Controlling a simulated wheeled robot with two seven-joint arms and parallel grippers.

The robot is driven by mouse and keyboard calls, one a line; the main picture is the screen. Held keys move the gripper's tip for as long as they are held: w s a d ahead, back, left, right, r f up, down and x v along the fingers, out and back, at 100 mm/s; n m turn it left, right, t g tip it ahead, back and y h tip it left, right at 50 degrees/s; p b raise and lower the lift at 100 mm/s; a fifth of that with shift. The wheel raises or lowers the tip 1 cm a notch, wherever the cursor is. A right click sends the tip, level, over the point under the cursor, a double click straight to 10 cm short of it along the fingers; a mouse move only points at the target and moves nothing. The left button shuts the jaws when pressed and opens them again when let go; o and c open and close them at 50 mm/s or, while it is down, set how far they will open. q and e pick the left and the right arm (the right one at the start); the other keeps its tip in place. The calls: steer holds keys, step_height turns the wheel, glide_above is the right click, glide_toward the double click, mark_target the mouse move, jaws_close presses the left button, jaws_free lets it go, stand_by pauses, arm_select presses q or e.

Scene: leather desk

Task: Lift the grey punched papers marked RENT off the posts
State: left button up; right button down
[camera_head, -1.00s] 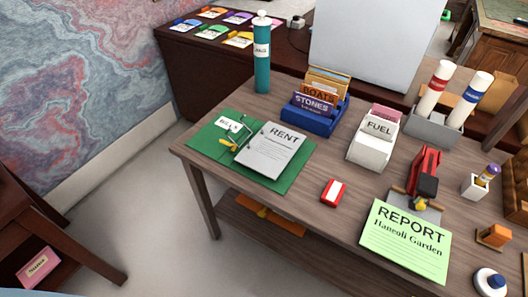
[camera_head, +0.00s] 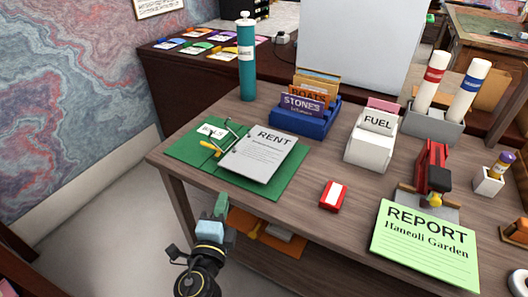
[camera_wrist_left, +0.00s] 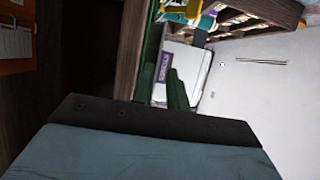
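The grey punched papers marked RENT (camera_head: 262,158) lie flat on the right part of an open green folder (camera_head: 285,185), on the wooden desk. The metal posts (camera_head: 232,137) stand at the papers' left edge, beside a yellow lever (camera_head: 210,147) and a small white label. I cannot tell how the posts pass through the holes. My left gripper (camera_head: 222,203) is in front of the desk's front edge, below and left of the papers, apart from them. In the left wrist view its two green fingers (camera_wrist_left: 161,88) stand apart with nothing between them. My right gripper is not in view.
A red and white block (camera_head: 333,195) and a green REPORT sheet (camera_head: 424,245) lie right of the folder. Behind stand a teal cylinder (camera_head: 246,65), a blue STONES holder (camera_head: 305,119) and a white FUEL box (camera_head: 370,145). An orange item (camera_head: 265,232) lies on the lower shelf.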

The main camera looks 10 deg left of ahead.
mark_target(233, 183)
arm_select(q)
steer(key=w, duration=0.9)
steer(key=shift+w+r+p, duration=0.15)
steer(key=shift+w+p, duration=0.05)
steer(key=shift+p, duration=0.1)
steer(key=shift+w, duration=0.15)
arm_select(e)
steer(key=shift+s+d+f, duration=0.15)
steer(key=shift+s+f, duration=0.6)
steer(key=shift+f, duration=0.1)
arm_select(q)
steer(key=shift+c, duration=0.3)
jaws_close()
